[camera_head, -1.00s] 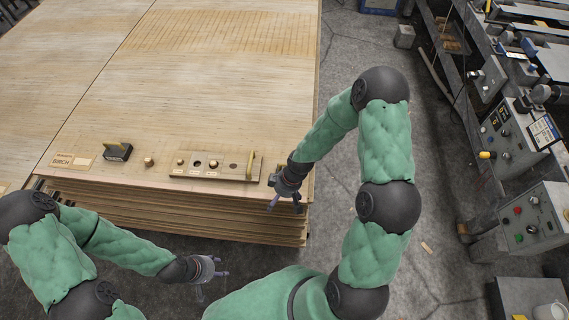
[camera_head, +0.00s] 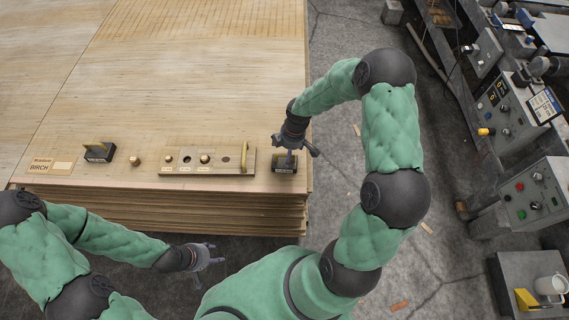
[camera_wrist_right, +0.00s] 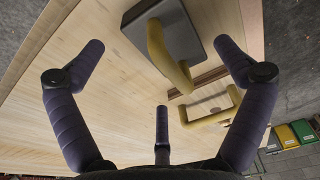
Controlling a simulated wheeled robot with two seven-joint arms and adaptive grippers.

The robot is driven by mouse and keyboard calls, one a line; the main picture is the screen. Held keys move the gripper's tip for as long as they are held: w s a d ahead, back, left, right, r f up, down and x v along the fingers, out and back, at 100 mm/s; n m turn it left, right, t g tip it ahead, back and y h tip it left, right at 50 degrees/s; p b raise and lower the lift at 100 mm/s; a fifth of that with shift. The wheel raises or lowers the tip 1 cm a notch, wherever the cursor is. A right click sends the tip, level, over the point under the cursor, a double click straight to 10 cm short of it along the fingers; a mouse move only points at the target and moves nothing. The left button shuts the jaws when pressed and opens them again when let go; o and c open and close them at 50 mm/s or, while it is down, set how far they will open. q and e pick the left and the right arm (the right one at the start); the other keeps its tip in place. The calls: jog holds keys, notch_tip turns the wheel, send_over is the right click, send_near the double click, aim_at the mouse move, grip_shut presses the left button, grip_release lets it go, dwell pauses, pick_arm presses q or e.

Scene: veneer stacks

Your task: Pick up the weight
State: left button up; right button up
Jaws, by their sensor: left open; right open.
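A dark block (camera_head: 283,169) with a pale label on its front sits at the near right corner of the veneer stack. In the right wrist view the grey block (camera_wrist_right: 196,25) shows a yellow handle (camera_wrist_right: 157,48), between and beyond my open fingers. My right gripper (camera_head: 296,153) hangs over this block, open, and partly hides it in the head view. A similar black block (camera_head: 99,154) with a yellow handle stands at the left. A loose brass knob-shaped piece (camera_head: 135,161) stands beside it. My left gripper (camera_head: 212,256) is open and empty, in front of the stack.
A flat holder (camera_head: 215,170) with holes, brass knobs and an upright yellow handle (camera_head: 244,155) lies left of my right gripper. A Birch label (camera_head: 41,165) lies at the left. Machine control boxes (camera_head: 534,205) stand at the right. The stack top behind is clear.

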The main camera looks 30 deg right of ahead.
aim_at(285, 160)
jog(key=f+b, duration=0.2)
jog(key=f, duration=0.3)
jog(key=shift+w+a+b, duration=0.25)
jog(key=shift+a+b, duration=0.05)
jog(key=shift+b, duration=0.1)
jog(key=c, duration=1.5)
jog(key=shift+r, duration=0.15)
